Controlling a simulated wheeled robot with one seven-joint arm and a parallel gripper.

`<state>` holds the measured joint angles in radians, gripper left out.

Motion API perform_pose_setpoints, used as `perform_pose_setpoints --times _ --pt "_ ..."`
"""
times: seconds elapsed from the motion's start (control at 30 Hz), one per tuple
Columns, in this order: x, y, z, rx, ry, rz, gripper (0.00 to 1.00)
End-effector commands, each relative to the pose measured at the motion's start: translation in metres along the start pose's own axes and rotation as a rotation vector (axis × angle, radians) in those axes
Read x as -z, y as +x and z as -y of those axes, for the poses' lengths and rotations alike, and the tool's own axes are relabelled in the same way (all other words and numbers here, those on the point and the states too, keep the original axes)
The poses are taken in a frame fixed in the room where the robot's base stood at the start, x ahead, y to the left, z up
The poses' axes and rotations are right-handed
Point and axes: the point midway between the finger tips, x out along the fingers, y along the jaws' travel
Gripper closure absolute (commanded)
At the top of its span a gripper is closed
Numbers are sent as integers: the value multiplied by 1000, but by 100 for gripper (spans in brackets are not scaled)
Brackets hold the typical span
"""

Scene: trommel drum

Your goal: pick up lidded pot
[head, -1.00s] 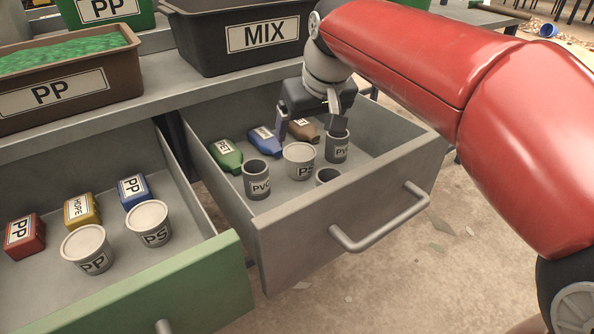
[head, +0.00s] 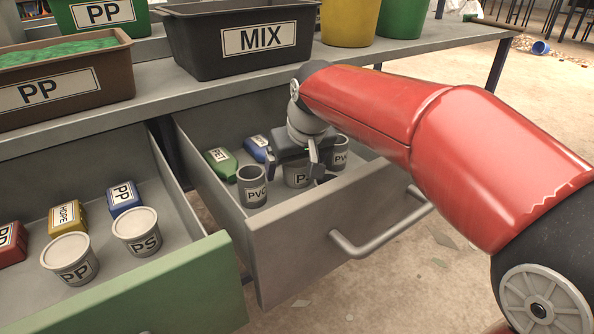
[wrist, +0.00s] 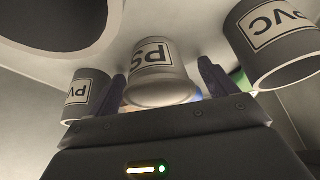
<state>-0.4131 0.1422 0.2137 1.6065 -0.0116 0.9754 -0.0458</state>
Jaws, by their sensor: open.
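A pale lidded pot (head: 297,180) labelled PS stands upright in the right-hand grey drawer, partly hidden by my gripper in the head view. My gripper (head: 295,173) is open and low over it, with a finger on either side. In the wrist view the pot (wrist: 160,72) stands between the two spread fingers, its lid nearest the palm. I cannot tell whether a finger touches it. Two more lidded pots, one marked PP (head: 70,259) and one marked PS (head: 137,233), stand in the left drawer.
Dark open PVC cups (head: 252,187) (head: 341,152) flank the pot closely. Another dark cup (wrist: 60,20) is at the wrist view's upper left. The drawer's front wall (head: 330,215) stands close.

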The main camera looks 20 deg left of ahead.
Motion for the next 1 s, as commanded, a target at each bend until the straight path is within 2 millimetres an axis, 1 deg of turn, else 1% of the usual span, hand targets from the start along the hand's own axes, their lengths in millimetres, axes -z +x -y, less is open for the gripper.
perform_pose_setpoints --times 0.13,0.17,0.5,0.8,0.93,1.0 --pt "0 -1 0 0 0 0 15" --pt "0 -1 0 0 0 0 18" --pt "0 -1 0 0 0 0 62" --pt "1 -3 0 0 0 0 62" --pt "5 -10 0 0 0 -1 62" --pt "9 -19 0 -1 0 -3 62"
